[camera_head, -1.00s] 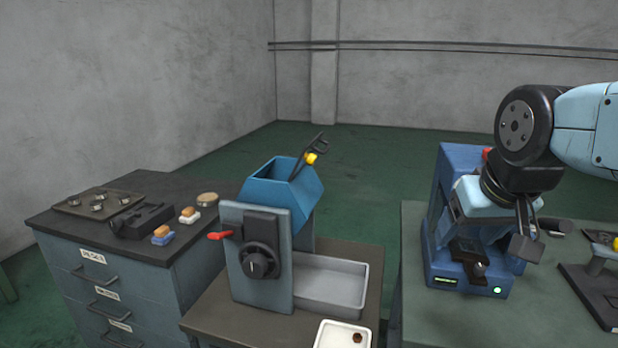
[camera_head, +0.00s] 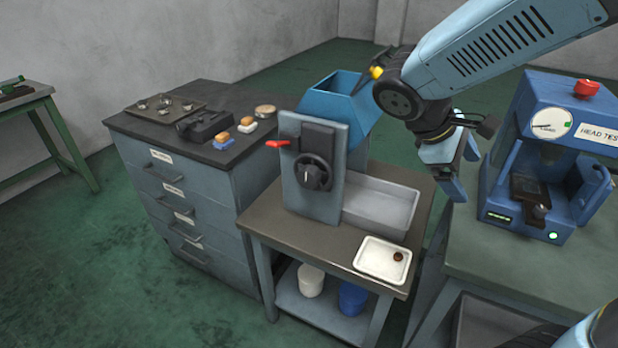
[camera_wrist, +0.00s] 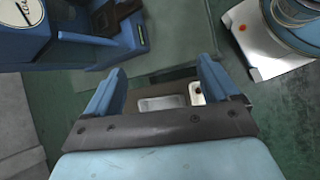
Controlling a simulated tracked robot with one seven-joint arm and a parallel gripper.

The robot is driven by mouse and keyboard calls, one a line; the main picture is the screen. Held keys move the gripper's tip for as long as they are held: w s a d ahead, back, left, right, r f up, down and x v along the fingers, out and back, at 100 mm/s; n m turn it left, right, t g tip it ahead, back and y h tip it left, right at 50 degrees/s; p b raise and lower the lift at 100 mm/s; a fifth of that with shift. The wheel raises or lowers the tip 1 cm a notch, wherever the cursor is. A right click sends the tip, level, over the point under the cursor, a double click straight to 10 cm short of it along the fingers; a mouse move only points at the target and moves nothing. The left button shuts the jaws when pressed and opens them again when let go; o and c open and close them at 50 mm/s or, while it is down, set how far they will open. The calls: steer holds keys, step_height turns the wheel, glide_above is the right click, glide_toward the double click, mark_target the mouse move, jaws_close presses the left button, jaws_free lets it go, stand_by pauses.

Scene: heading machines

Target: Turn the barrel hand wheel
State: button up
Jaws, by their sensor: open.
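The barrel machine has a blue hopper (camera_head: 338,104) on top and a grey front plate. A dark round hand wheel (camera_head: 313,172) sits on that plate, facing the camera. A red-handled lever (camera_head: 277,143) sticks out at the plate's upper left. My gripper (camera_head: 459,172) hangs to the right of the machine, pointing down, apart from the wheel. In the wrist view my gripper (camera_wrist: 165,88) has its two blue fingers spread wide with nothing between them. The hand wheel cannot be made out in the wrist view.
A grey bin (camera_head: 385,224) and a white tray (camera_head: 381,259) with a small brown piece share the machine's table. A drawer cabinet (camera_head: 190,205) stands left. The blue head tester (camera_head: 550,150) stands on the right bench. Green floor lies open at front left.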

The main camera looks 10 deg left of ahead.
steer(key=w+a+f+n+t+h, duration=0.3)
steer(key=a+n, duration=0.3)
steer(key=a, duration=0.2)
steer(key=n+t+y, duration=0.6)
steer(key=n+t, duration=0.7)
steer(key=n, duration=0.3)
glide_toward(306, 181)
steer(key=x, duration=1.1)
steer(key=shift+w, duration=0.3)
steer(key=shift+c, duration=0.4)
steer(key=c, duration=1)
steer(key=shift+o, duration=0.2)
